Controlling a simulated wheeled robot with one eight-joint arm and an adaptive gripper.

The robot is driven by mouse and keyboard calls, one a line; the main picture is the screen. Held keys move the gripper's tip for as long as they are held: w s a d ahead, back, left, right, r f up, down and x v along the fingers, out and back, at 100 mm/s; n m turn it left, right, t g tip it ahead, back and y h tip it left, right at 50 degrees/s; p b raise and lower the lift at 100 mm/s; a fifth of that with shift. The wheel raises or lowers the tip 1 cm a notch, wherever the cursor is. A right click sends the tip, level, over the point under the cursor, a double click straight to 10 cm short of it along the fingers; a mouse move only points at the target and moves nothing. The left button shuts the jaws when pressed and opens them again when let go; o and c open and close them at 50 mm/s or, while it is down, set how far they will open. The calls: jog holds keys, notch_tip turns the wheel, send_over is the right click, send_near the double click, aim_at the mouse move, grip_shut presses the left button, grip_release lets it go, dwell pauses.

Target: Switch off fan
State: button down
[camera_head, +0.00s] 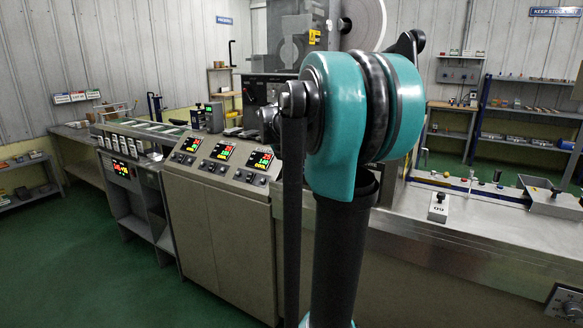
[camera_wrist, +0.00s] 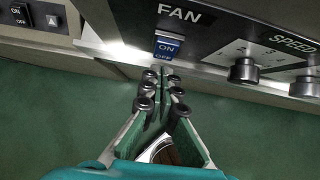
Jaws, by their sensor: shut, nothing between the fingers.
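In the wrist view, the fan switch (camera_wrist: 167,47) is a small blue rocker marked ON and OFF, set in a dark panel under the white word FAN (camera_wrist: 179,13). My gripper (camera_wrist: 161,72) is shut and empty. Its fingertips point up at the lower edge of the switch, close to the OFF end. I cannot tell whether they touch it. I cannot tell which way the rocker is tilted. In the head view I cannot make out the fan switch, and my gripper does not show; my teal and black arm fills the middle.
Speed knobs (camera_wrist: 243,70) sit right of the switch. In the head view, a control console (camera_head: 225,165) with red and green displays stands left of my arm, and a steel counter (camera_head: 480,215) lies right. Green floor is clear at left.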

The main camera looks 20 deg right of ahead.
jog(key=shift+w+d+f, duration=0.15)
jog(key=shift+w+d, duration=0.25)
jog(key=shift+d, duration=0.1)
jog(key=shift+w+d+f+t+h, duration=0.15)
jog(key=shift+w+d+t+h, duration=0.05)
jog(key=shift+t+h, duration=0.35)
jog(key=shift+d+r, duration=0.1)
jog(key=shift+r, duration=0.75)
